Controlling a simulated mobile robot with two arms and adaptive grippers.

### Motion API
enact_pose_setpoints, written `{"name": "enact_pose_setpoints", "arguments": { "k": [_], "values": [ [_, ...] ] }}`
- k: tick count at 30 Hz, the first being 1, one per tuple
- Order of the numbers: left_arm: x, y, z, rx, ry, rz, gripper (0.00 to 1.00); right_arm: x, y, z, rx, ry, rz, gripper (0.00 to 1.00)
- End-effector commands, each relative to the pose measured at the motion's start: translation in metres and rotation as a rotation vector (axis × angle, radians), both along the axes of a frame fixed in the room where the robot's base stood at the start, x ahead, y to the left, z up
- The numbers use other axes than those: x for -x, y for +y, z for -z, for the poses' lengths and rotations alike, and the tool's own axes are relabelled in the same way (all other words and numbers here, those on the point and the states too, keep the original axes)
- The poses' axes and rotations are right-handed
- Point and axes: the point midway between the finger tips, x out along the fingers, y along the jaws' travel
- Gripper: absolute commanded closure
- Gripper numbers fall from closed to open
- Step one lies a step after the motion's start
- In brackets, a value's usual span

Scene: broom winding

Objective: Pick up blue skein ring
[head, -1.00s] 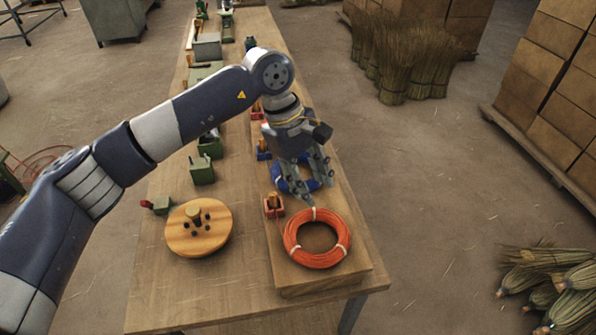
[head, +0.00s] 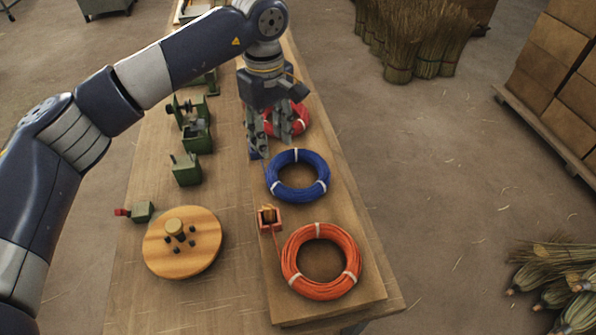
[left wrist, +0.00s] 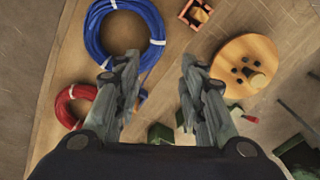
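The blue skein ring (head: 297,175) lies flat on the raised wooden board, between the orange ring and a red ring, with white ties around it. My left gripper (head: 268,145) is open and empty, pointing down just behind and left of the blue ring in the head view. In the left wrist view its fingers (left wrist: 158,88) are spread wide with nothing between them. My right gripper is in neither view.
An orange ring (head: 321,261) lies at the board's near end. A red ring (head: 288,119) is partly hidden behind my left gripper. A small red-orange holder (head: 269,219) stands beside the orange ring. A round wooden disc with pegs (head: 182,242) and green fixtures (head: 186,169) are on the left.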

Motion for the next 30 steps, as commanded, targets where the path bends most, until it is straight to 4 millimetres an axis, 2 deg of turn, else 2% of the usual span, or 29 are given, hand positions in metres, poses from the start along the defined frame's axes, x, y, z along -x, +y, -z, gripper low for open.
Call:
{"name": "enact_pose_setpoints", "arguments": {
  "k": [1, 3, 9, 13, 17, 21, 25, 30],
  "values": [
    [0.0, 0.0, 0.012, 0.001, -0.001, 0.001, 0.62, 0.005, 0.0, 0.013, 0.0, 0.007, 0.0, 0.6],
    [0.0, 0.0, 0.021, 0.001, -0.001, 0.001, 0.62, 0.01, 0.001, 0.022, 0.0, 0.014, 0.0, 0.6],
    [0.0, 0.0, 0.045, 0.001, 0.0, 0.001, 0.62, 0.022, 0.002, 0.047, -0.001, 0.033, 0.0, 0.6],
    [0.0, 0.0, 0.057, 0.001, -0.001, 0.001, 0.62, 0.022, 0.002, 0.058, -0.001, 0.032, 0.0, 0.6],
    [0.001, -0.001, 0.065, 0.001, 0.002, 0.0, 0.62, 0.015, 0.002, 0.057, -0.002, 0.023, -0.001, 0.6],
    [0.002, -0.001, 0.086, 0.0, 0.004, 0.001, 0.62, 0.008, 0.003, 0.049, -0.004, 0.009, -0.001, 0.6],
    [0.001, -0.001, 0.104, 0.001, 0.002, 0.001, 0.62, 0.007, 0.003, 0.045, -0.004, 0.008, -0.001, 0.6],
    [0.001, -0.002, 0.116, 0.001, 0.002, 0.001, 0.62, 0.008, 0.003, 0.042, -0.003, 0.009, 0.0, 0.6]
  ]
}}
